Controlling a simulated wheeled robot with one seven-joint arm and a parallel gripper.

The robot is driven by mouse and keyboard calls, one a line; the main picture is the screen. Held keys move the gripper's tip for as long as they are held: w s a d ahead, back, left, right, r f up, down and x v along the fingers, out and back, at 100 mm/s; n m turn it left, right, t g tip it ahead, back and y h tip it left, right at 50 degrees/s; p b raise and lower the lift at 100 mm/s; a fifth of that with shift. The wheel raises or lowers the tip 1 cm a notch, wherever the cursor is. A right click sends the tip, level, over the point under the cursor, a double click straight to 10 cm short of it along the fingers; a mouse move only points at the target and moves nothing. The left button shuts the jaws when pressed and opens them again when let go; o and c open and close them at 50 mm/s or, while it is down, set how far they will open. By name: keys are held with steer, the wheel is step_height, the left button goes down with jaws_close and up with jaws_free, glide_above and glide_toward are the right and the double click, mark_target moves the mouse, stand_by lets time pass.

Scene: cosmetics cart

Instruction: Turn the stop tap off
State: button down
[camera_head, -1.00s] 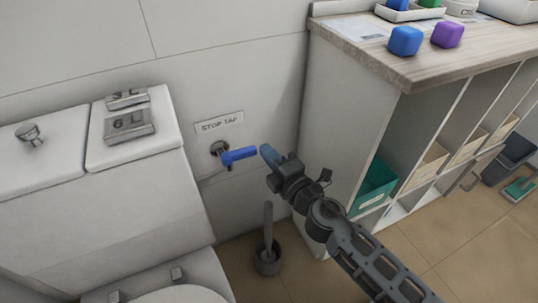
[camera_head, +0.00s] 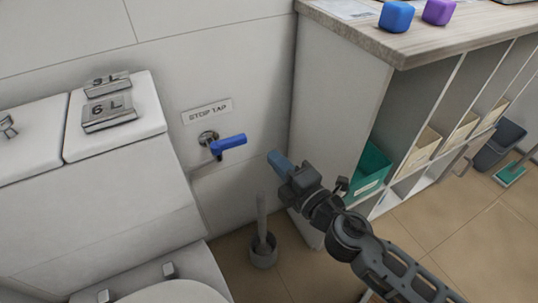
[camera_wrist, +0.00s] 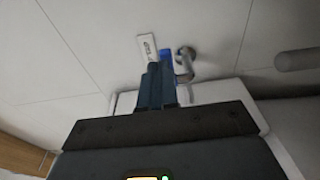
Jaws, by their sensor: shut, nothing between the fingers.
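The stop tap has a blue lever handle (camera_head: 229,143) on a round metal fitting (camera_head: 208,138) on the wall, below the STOP TAP sign (camera_head: 207,111). The lever points right, roughly level in the head view. My gripper (camera_head: 276,160) is shut and empty, to the right of the lever's free end and a little lower in the picture, with a gap between them. In the wrist view my shut fingers (camera_wrist: 155,85) partly cover the blue lever (camera_wrist: 166,56); the metal fitting (camera_wrist: 184,62) shows beside it.
A white toilet cistern (camera_head: 130,185) with flush buttons (camera_head: 109,111) stands left. A toilet brush in its holder (camera_head: 263,252) stands on the floor below the tap. A shelf unit (camera_head: 338,110) with a wooden top is close on the right. The wall around the tap is clear.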

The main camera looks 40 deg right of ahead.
steer(key=n, duration=0.1)
steer(key=n+h+p, duration=0.3)
steer(key=n+p, duration=0.3)
steer(key=n, duration=0.9)
glide_toward(238, 143)
steer(key=shift+g, duration=0.4)
steer(key=x, duration=0.4)
steer(key=b+x, duration=0.1)
steer(key=x, duration=0.1)
steer(key=shift+w+a+r, duration=0.15)
steer(key=shift+w, duration=0.35)
steer(key=shift+w+d+r, duration=0.1)
steer(key=shift+w+d, duration=0.3)
steer(key=shift+w, duration=0.1)
steer(key=shift+d, duration=0.1)
